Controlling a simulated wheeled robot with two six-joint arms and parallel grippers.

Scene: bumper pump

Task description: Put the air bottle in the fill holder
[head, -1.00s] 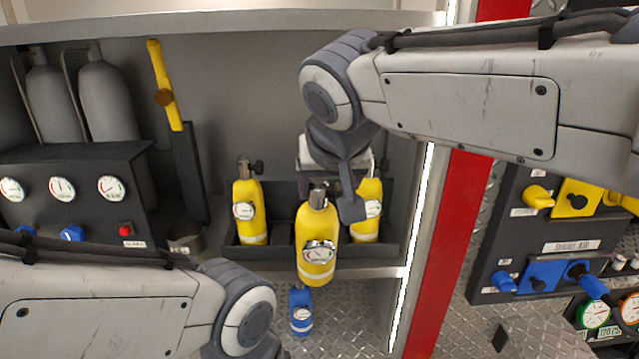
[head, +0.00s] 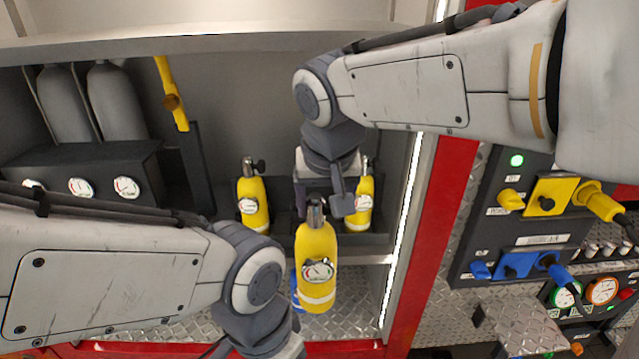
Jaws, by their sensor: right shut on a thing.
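A yellow air bottle (head: 316,255) with a round gauge and a grey valve top hangs upright in front of the shelf edge. My right gripper (head: 328,203) is shut on it at its top end. Two other yellow bottles, one to the left (head: 252,205) and one to the right (head: 365,192), stand in a dark rack (head: 375,240) behind it. My left arm comes in at lower left; its gripper fingers are beyond the bottom edge. I cannot make out the fill holder; my left forearm covers the area beside the gauge box.
A dark gauge box (head: 90,165) with grey cylinders (head: 115,100) behind it stands at the left. A yellow-handled tool (head: 172,92) leans nearby. A blue bottle (head: 296,292) is partly hidden behind the held one. A valve panel (head: 520,225) is at right, past a red post (head: 440,190).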

